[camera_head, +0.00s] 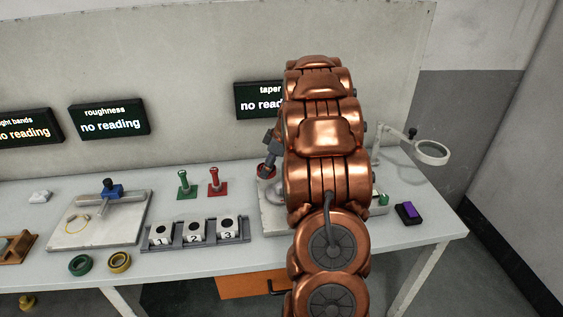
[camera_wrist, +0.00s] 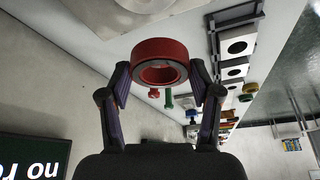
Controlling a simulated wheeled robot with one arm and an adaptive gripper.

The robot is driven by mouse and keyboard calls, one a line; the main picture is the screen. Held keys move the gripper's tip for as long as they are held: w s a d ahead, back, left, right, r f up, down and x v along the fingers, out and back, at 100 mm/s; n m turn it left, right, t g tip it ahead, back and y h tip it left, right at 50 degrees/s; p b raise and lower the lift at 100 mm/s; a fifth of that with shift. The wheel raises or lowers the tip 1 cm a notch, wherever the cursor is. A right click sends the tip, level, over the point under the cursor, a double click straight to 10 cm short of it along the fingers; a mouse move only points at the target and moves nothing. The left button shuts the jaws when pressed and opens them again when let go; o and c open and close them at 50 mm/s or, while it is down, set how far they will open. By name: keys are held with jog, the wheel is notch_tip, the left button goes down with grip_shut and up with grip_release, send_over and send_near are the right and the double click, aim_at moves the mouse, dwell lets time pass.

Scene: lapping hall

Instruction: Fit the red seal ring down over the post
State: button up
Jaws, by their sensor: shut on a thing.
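My gripper (camera_wrist: 160,74) is shut on the red seal ring (camera_wrist: 160,48), with one finger on each side of it. The ring's hole is open and empty. In the head view my gripper (camera_head: 269,157) shows just left of my copper arm, with the ring (camera_head: 263,171) partly visible below it, to the right of the posts. A red post (camera_head: 215,184) stands upright on a red base, bare. A green post (camera_head: 184,186) on a green base stands to its left. In the wrist view the red post (camera_wrist: 153,93) and green post (camera_wrist: 169,99) appear small, beyond the ring.
A numbered block rack (camera_head: 195,235) stands in front of the posts. A green ring (camera_head: 80,264) and a yellow ring (camera_head: 120,262) lie front left. A plate with a blue-knobbed tool (camera_head: 113,187) is at left. A magnifier (camera_head: 432,152) stands right. My arm hides part of the bench.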

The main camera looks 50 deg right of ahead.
aim_at(280, 185)
jog(key=shift+n, duration=0.3)
jog(key=s+d, duration=0.2)
jog(key=d, duration=0.1)
jog(key=shift+s+d+r, duration=0.1)
jog(key=shift+s+d, duration=0.1)
jog(key=shift+d, duration=0.05)
jog(key=shift+f+p, duration=0.75)
jog(key=shift+f, duration=1.1)
jog(key=shift+f+b, duration=0.35)
jog(key=shift+f, duration=0.05)
jog(key=shift+f+b, duration=0.55)
jog(key=shift+b, duration=0.2)
jog(key=shift+s+b, duration=0.15)
jog(key=shift+b, duration=0.6)
jog(key=shift+f+b, duration=0.1)
jog(key=shift+b, duration=0.6)
jog(key=shift+f+b, duration=0.7)
jog(key=shift+b, duration=0.85)
dwell(1.0)
